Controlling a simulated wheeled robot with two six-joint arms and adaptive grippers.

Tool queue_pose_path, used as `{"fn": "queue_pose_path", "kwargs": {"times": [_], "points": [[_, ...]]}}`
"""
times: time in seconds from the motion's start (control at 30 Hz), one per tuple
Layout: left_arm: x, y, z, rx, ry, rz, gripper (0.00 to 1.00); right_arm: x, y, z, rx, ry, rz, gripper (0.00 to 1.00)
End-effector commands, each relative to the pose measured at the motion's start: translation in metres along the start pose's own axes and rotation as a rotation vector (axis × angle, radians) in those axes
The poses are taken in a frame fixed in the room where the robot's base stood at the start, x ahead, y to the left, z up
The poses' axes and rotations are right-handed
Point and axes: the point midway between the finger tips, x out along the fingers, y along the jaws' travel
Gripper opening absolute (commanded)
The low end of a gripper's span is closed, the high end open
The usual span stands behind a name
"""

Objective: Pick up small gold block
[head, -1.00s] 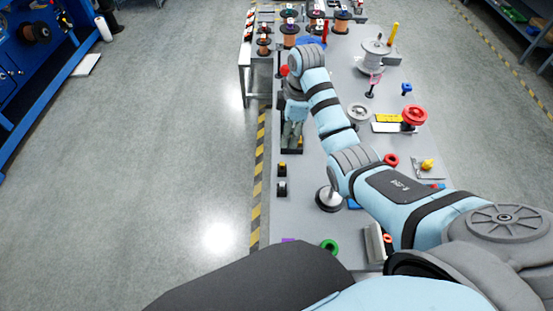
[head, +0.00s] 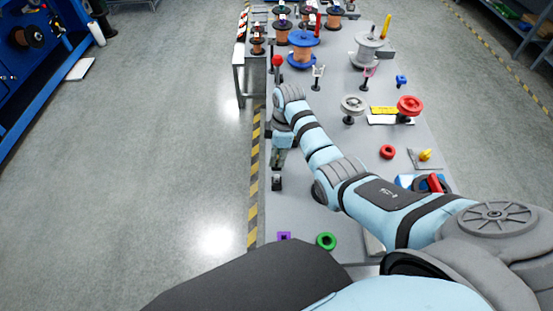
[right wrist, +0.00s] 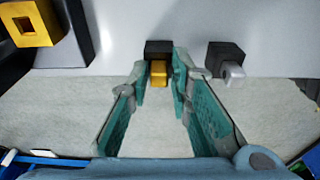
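The small gold block (right wrist: 158,73) sticks out from a black block (right wrist: 158,48) in the right wrist view. My right gripper (right wrist: 161,76) is open, its teal-padded fingertips on either side of the gold block with narrow gaps. In the head view my right gripper (head: 278,158) points down at the table's left edge and hides the gold block. A similar black block (right wrist: 225,54) with a small silver block (right wrist: 233,71) stands to the right in the wrist view, clear of the fingers. My left gripper is not in view.
A larger yellow square piece with a hole (right wrist: 27,23) is at the wrist view's upper left. On the table (head: 300,215) are a purple square (head: 284,236), a green ring (head: 326,241), a red ring (head: 387,152) and several spools at the back. Floor lies left of the table.

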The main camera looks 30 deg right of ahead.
Motion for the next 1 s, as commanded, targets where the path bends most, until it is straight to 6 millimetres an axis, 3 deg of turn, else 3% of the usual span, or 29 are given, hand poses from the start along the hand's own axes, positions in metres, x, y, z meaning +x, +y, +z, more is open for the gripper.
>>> {"fn": "queue_pose_path", "kwargs": {"times": [0.1,0.43,0.57,0.67,0.87,0.97,1.0], "points": [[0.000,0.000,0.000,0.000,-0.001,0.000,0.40,0.000,0.000,0.000,0.000,0.000,0.000,0.00],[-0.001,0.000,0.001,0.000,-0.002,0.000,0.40,-0.002,0.000,0.000,0.000,0.000,0.000,0.00],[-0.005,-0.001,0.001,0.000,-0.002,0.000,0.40,-0.015,0.001,-0.002,0.000,0.001,0.002,0.00],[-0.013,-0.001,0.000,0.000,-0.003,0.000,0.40,-0.035,0.001,-0.004,0.000,0.001,0.004,0.00],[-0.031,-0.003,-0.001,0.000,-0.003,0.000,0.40,-0.112,0.002,-0.014,-0.001,0.003,0.007,0.00],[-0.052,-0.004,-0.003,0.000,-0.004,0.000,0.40,-0.156,0.001,-0.019,0.000,0.002,0.003,0.00],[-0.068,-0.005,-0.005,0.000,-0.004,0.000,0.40,-0.170,0.000,-0.021,0.000,0.000,-0.001,0.00]]}}
